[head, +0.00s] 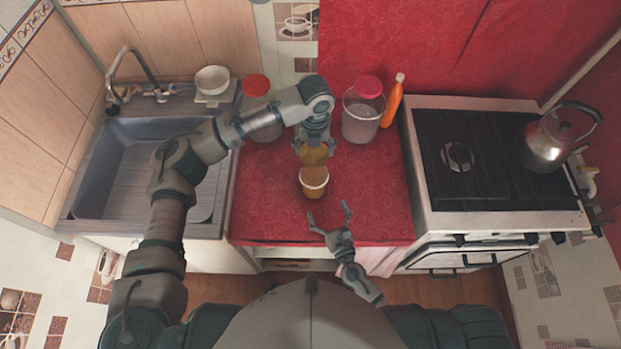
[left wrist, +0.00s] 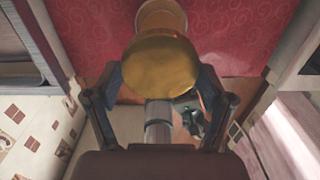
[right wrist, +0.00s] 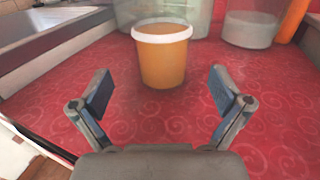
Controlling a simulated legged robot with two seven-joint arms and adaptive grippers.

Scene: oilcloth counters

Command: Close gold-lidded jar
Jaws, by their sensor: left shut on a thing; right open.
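The jar (head: 314,184) is a small orange-brown tub with a white rim, upright on the red counter. It stands ahead of my right gripper in the right wrist view (right wrist: 163,58). The gold lid (head: 314,155) is a round disc. My left gripper (head: 315,143) is shut on it and holds it just behind the jar in the head view. In the left wrist view the lid (left wrist: 160,64) sits between the fingers and hides part of the jar (left wrist: 162,16). My right gripper (head: 329,216) is open and empty, in front of the jar and apart from it.
Red-lidded jars (head: 256,88) (head: 362,112) stand at the back, with an orange bottle (head: 393,101) beside the right one. A sink (head: 130,175) is left. A stove (head: 470,222) with a kettle (head: 548,142) is right. The red counter (head: 375,195) right of the jar is clear.

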